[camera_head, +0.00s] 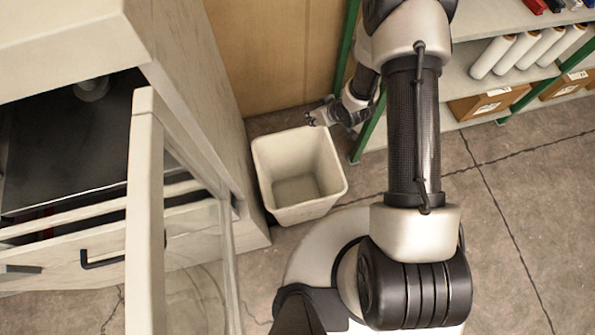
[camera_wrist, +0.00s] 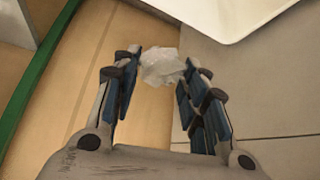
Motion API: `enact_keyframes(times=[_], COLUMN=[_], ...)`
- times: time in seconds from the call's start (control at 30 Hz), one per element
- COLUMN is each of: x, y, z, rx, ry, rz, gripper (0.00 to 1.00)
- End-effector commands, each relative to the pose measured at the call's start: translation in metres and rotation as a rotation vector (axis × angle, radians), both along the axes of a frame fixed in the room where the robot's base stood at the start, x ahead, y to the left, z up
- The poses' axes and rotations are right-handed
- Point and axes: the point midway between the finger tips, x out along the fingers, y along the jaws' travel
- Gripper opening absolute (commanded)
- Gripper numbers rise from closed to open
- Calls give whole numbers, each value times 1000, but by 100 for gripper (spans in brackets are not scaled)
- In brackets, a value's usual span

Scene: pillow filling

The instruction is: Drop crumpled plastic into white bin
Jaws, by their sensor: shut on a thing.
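The white bin (camera_head: 300,210) stands on the floor in the head view, and its inside looks empty. Its pale rim also shows at the top of the wrist view (camera_wrist: 215,22). My gripper (camera_head: 318,112) is at the bin's far right edge in the head view. In the wrist view my gripper (camera_wrist: 165,75) is shut on the crumpled plastic (camera_wrist: 162,66), a small clear, whitish lump between the fingertips. The plastic is too small to make out clearly in the head view.
A light cabinet (camera_head: 185,110) with an open door (camera_head: 147,200) stands left of the bin. A wooden panel (camera_head: 265,55) is behind it. A green-framed shelf (camera_head: 450,85) with white rolls (camera_head: 492,56) and cardboard boxes (camera_head: 490,102) is at right. Floor (camera_head: 530,200) at right is clear.

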Motion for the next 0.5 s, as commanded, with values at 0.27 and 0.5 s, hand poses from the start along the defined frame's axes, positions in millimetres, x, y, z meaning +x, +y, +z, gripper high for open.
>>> enact_keyframes(times=[0.27, 0.5], x=[-55, -79], y=[34, 44], z=[-114, -148], rx=[0, -1], ry=[8, 1], rz=[194, 255], gripper=[31, 31])
